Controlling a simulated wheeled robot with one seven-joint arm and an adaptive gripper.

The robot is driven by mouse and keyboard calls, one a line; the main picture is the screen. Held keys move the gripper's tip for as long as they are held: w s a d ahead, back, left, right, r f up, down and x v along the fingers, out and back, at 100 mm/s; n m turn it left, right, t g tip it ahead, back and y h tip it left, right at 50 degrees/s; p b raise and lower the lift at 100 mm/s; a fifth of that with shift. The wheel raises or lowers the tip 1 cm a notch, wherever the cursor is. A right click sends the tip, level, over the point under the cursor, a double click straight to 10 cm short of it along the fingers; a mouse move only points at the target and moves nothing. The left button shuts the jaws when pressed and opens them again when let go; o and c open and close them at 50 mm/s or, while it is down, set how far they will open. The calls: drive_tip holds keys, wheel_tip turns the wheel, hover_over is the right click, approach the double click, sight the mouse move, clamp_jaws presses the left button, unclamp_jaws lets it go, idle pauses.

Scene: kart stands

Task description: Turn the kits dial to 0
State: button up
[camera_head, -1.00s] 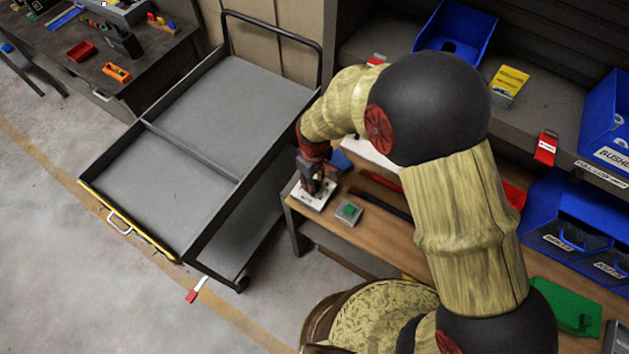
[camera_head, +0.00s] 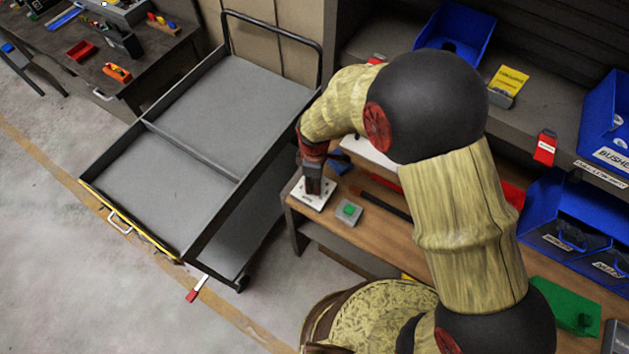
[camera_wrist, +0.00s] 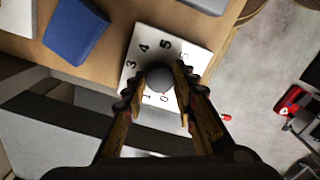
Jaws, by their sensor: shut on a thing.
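The kits dial has a white square plate (camera_wrist: 186,42) with black numbers, on the wooden bench's corner; the plate also shows in the head view (camera_head: 322,202). Its round dark grey knob (camera_wrist: 159,75) sits mid-plate in the wrist view. The digits 3, 4 and 5 show on the far side, and 1 and 0 on the near side, between my fingers. My gripper (camera_wrist: 160,92) is shut on the knob, one finger on each side. A small red mark shows by the knob's near edge, close to the 0. In the head view my gripper (camera_head: 315,187) hides the knob.
A grey box with a green button (camera_head: 348,210) stands right beside the plate. A blue object (camera_wrist: 75,30) lies on the bench on the other side. A flat cart (camera_head: 160,190) stands left of the bench. Blue bins (camera_head: 570,215) stand at the right.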

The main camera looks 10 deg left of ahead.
idle(0.4)
drive_tip(key=o, duration=1)
drive_tip(key=shift+o, duration=0.8)
wheel_tip(320, 180, up, 12)
